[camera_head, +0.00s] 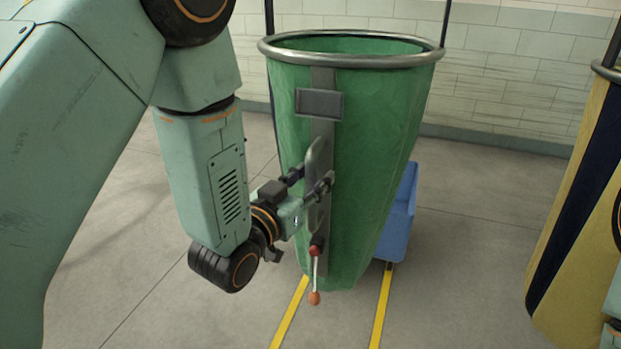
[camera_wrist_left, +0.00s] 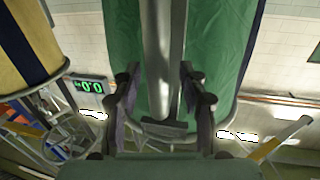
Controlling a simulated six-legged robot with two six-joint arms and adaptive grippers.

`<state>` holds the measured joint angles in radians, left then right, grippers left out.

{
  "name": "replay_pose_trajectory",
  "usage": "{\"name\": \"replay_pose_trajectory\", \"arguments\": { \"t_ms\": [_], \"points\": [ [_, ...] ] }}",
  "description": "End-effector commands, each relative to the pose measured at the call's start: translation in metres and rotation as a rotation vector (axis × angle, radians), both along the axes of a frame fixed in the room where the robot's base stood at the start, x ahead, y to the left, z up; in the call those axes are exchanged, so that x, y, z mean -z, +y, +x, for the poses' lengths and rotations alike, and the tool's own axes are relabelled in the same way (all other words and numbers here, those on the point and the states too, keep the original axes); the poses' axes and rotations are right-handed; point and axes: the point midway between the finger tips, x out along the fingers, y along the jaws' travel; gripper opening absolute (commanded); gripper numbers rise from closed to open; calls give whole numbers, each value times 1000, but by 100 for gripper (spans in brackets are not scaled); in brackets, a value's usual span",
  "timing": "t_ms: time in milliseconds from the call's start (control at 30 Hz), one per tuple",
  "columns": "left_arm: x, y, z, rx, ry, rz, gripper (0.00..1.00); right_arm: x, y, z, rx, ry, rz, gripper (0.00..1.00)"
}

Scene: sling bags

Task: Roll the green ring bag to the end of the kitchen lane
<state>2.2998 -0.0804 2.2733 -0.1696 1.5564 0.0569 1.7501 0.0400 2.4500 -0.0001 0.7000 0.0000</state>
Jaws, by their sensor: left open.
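The green ring bag (camera_head: 380,130) hangs upright, with a round metal ring (camera_head: 350,61) at its mouth and a grey vertical strip down its front. A flat grey handle (camera_head: 319,155) stands on that strip. My left gripper (camera_head: 308,184) is open at the handle, with its fingers at the handle's sides. In the left wrist view the two fingers (camera_wrist_left: 160,100) stand apart on either side of a grey bar (camera_wrist_left: 157,50) on the green bag (camera_wrist_left: 213,45). I cannot tell whether they touch it. A small lever with red and orange knobs (camera_head: 314,297) hangs below.
Two yellow floor lines (camera_head: 381,312) run under the bag. A blue bin (camera_head: 402,215) stands behind it. A yellow bag with a dark stripe (camera_head: 575,205) is at the right. A lit green display (camera_wrist_left: 89,86) shows in the left wrist view. Bare floor (camera_head: 470,290) lies between the bags.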

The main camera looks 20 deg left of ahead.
Motion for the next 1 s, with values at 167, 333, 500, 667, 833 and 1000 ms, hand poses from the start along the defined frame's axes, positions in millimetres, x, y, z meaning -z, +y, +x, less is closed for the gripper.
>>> {"name": "replay_pose_trajectory", "arguments": {
  "t_ms": [167,333,500,667,833,1000],
  "points": [
    [0,-1,0,1,1,0,40,0,0,0,0,0,0,0],
    [0,-1,0,0,1,0,25,0,0,0,0,0,0,0],
    [0,0,-1,0,1,0,11,0,0,0,0,0,0,0],
    [0,0,-1,1,1,0,0,0,0,0,0,0,0,0],
    [0,-1,-1,1,1,0,0,0,0,0,0,0,0,0],
    [0,-1,-1,1,1,0,0,0,0,0,0,0,0,0]
  ]
}}
